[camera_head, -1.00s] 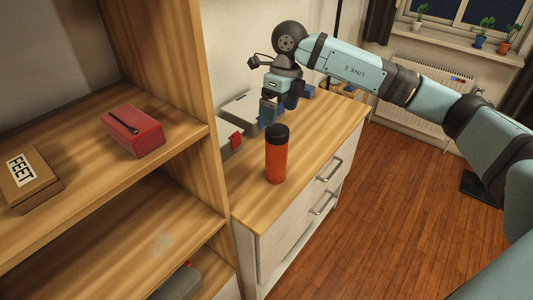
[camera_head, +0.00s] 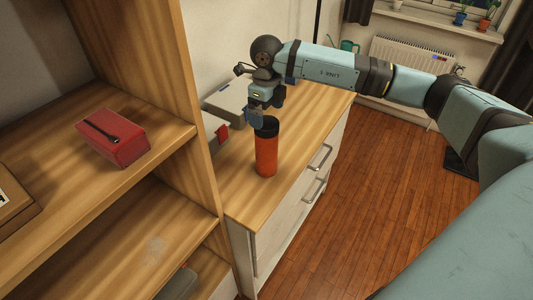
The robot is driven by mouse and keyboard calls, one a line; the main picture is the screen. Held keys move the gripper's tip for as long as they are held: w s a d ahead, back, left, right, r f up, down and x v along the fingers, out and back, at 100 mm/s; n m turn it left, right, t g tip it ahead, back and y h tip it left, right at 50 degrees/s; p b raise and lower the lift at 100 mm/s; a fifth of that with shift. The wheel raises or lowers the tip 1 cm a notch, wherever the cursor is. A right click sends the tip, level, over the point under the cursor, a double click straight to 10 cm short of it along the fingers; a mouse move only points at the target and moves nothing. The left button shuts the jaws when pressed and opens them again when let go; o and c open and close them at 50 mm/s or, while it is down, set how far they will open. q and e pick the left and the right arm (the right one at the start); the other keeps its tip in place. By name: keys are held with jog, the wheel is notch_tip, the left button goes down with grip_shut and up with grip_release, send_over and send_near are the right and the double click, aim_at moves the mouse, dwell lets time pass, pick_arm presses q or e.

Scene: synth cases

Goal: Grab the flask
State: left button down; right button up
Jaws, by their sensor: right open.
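The flask (camera_head: 265,156) is an orange cylinder with a black top. It stands upright on the wooden top of the drawer cabinet. My right gripper (camera_head: 258,118) is open, with its fingers pointing down at the height of the flask's black top. In the picture its fingers overlap the top's upper left edge; I cannot tell whether they touch it. My left gripper is out of view.
Grey boxes (camera_head: 226,101) stand behind the flask along the wall. The wooden shelf unit at left holds a red case (camera_head: 112,136) and a cardboard box (camera_head: 16,208). The cabinet top (camera_head: 245,203) is bare in front of the flask.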

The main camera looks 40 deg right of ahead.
aim_at(266, 121)
notch_tip(266, 121, down, 4)
jog(key=shift+f, duration=0.15)
jog(key=shift+a, duration=0.1)
jog(key=c, duration=1.4)
